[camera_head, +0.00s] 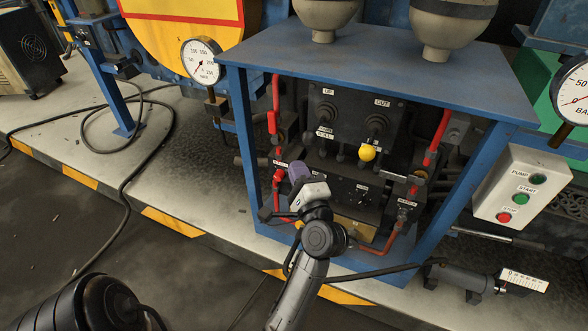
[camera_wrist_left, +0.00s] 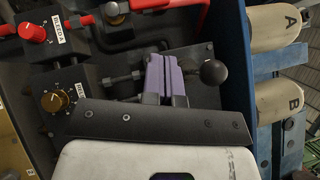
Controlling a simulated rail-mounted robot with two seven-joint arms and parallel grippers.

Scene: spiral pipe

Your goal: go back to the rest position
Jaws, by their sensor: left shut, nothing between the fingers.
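My left gripper (camera_head: 299,171) has purple fingers and stands in front of the lower left part of the control panel (camera_head: 325,112) inside the blue frame. In the left wrist view its fingers (camera_wrist_left: 165,72) are pressed together with nothing between them. A lever with a black ball knob (camera_wrist_left: 213,73) shows just right of the fingertips; I cannot tell how far apart they are in depth. My right gripper is not in view.
The blue frame (camera_head: 240,150) surrounds the panel, with red pipes (camera_head: 436,135) and a yellow ball knob (camera_head: 367,153). A button box (camera_head: 522,190) is at the right, and a gauge (camera_head: 202,62) at the left. The dark floor (camera_head: 50,225) at the left is mostly free, with cables.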

